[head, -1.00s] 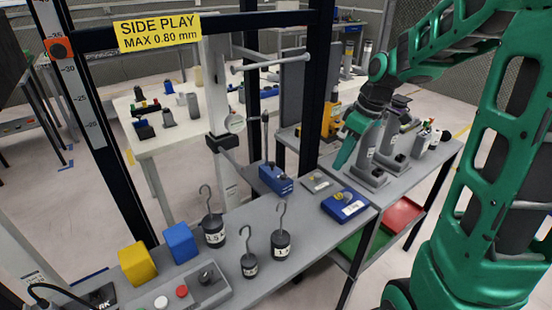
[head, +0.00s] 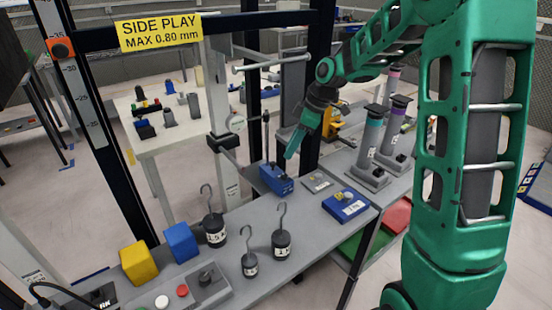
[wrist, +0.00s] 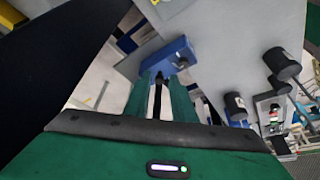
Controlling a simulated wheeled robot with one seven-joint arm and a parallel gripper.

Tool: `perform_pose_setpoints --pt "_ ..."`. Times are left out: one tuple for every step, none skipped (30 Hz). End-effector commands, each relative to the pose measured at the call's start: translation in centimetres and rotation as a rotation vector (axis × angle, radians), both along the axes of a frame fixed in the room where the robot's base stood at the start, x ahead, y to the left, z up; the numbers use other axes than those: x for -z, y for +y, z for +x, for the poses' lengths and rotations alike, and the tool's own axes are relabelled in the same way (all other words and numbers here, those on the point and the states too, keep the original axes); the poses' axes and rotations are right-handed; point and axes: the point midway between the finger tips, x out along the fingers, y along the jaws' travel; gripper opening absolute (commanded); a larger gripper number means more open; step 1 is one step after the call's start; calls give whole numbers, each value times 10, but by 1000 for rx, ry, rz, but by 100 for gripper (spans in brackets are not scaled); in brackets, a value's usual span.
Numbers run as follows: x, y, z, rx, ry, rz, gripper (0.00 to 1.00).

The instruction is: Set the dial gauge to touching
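The dial gauge (head: 236,123) is a small round white dial beside a pale upright post, left of the black frame column in the head view. A dark clamp block (head: 224,142) is just below it. I cannot read its needle or tell whether its tip touches anything. My gripper (head: 291,154) points down to the right of the gauge, apart from it, close above a blue block-shaped device (head: 276,180) on the bench. In the wrist view my gripper (wrist: 160,88) shows two green fingers with a gap between them, and the blue device (wrist: 172,57) lies beyond the fingertips.
The grey bench (head: 325,235) holds several black hooked weights (head: 281,245), a blue block (head: 181,242), a yellow block (head: 139,263) and a blue box (head: 345,205). Grey stands (head: 369,150) rise at the right. The black frame column (head: 316,90) stands near my gripper.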

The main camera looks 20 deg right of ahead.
Motion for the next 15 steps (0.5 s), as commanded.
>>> perform_pose_setpoints --pt "0 10 5 -5 -1 0 24" --pt "0 15 7 -5 -1 0 24" --pt "0 21 11 -4 -1 0 24" --pt "0 26 13 -4 0 0 24" --pt "0 31 15 -4 1 0 24" --pt "8 33 15 -1 5 0 24" --pt "13 34 16 -1 5 0 24" --pt "18 35 17 0 3 1 24" --pt "23 37 18 -2 4 0 24" --pt "27 38 19 -1 3 0 24" --pt "30 40 20 0 2 0 24" --pt "34 41 20 0 2 0 24" --pt "36 42 21 0 2 0 24" --pt "39 43 21 0 2 0 24" --pt "41 44 22 0 2 0 24"
